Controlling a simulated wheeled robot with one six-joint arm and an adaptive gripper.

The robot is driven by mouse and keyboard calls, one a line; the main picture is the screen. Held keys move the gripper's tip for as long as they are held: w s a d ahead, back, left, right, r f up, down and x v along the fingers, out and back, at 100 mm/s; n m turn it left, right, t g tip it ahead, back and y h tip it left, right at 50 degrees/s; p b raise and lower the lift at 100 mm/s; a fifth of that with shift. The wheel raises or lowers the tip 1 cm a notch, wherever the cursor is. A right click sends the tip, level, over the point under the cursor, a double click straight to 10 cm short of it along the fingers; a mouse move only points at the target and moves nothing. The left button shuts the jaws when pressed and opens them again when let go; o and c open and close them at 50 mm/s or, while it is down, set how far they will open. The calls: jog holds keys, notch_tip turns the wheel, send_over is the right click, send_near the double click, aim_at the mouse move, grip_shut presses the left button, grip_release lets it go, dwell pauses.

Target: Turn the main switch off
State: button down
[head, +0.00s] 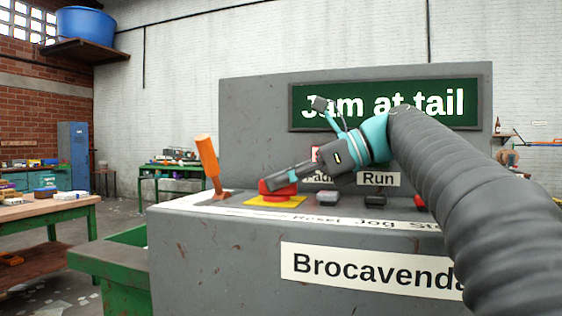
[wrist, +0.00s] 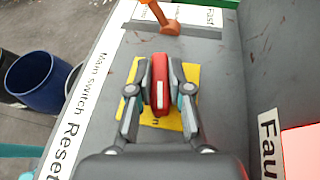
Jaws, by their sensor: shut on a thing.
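The main switch is a red handle (head: 279,189) on a yellow plate (head: 275,202), on the grey console's sloping top. My gripper (head: 272,184) reaches down to the handle from the right. In the wrist view its two fingers (wrist: 160,78) are shut on the handle, one on each side. The fingers hide part of the handle and plate.
An orange lever (head: 207,160) stands left of the switch. Behind rises a panel with a green "Jam at tail" sign (head: 390,102). A green frame (head: 110,255) stands left of the console.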

jog(key=shift+n+g, duration=0.3)
jog(key=shift+n, duration=0.1)
jog(key=c, duration=1.1)
grip_release()
jog(key=shift+w, duration=0.1)
jog(key=shift+f, duration=0.1)
